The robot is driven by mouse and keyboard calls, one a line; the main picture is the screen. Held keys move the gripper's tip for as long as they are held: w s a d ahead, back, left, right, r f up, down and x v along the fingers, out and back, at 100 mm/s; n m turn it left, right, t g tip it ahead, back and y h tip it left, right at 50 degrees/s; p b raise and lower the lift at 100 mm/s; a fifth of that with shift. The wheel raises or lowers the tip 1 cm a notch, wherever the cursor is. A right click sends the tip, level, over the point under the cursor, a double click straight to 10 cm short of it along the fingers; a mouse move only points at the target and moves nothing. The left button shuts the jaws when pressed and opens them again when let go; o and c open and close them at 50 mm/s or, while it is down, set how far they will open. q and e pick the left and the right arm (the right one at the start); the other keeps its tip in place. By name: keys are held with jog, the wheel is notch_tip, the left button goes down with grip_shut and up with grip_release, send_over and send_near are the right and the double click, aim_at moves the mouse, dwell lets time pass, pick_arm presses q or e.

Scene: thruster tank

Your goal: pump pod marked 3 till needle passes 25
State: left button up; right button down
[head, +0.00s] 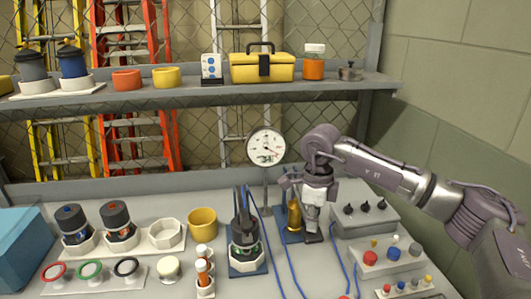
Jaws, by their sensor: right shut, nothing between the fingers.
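A round white gauge (266,146) stands on a thin post at the back of the bench; its numbers and needle are too small to read surely. A dark pod (244,232) with a green band sits upright on a blue base in the middle. Two more dark-topped pods, one with a blue mark (74,222) and one with a red mark (118,220), sit in white holders at the left. I cannot read a 3 on any. My right gripper (313,236) points down, shut and empty, just right of a brass cylinder (293,216). My left gripper is not in view.
A grey box with black knobs (366,217) and panels of coloured buttons (391,256) stand at the right. Blue hoses (288,268) run across the front. A yellow cup (202,222), an empty white holder (167,234) and coloured rings (91,269) are left. A shelf (200,93) spans above.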

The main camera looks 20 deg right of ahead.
notch_tip(320, 180, up, 12)
jog(key=p, duration=0.6)
jog(key=shift+f+p, duration=0.25)
jog(key=shift+p, duration=0.1)
jog(key=shift+w, duration=0.1)
